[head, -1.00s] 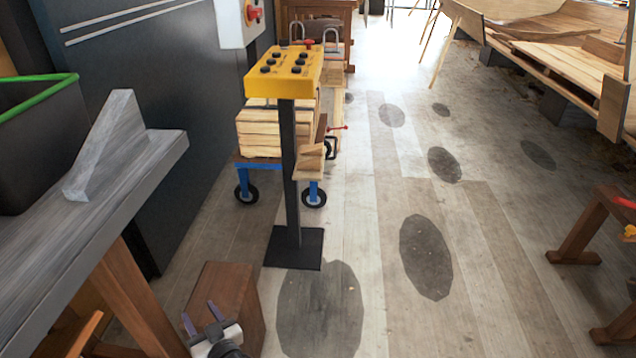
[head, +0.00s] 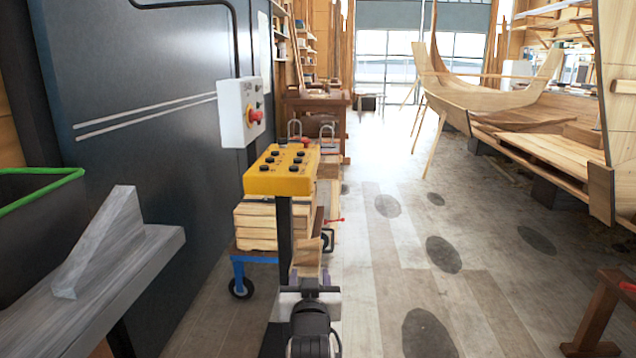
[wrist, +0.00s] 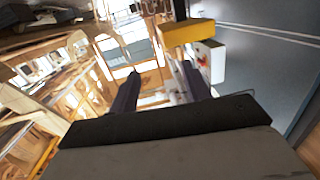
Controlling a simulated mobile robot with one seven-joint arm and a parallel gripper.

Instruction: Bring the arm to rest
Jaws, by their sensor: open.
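My gripper (head: 310,283) is in the lower middle of the head view, in front of the post of the yellow control box. In the wrist view my gripper (wrist: 158,82) shows two dark fingers standing apart with nothing between them. The yellow control box (head: 283,170) with black knobs stands just beyond and above my gripper in the head view. It also shows at the top of the wrist view (wrist: 187,31).
A white switch box (head: 240,112) with a red knob hangs on the dark cabinet (head: 150,75). A grey bench (head: 95,290) is at left. A cart with stacked timber (head: 262,222) stands behind the post. A wooden hull (head: 490,95) is at right. The floor between is clear.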

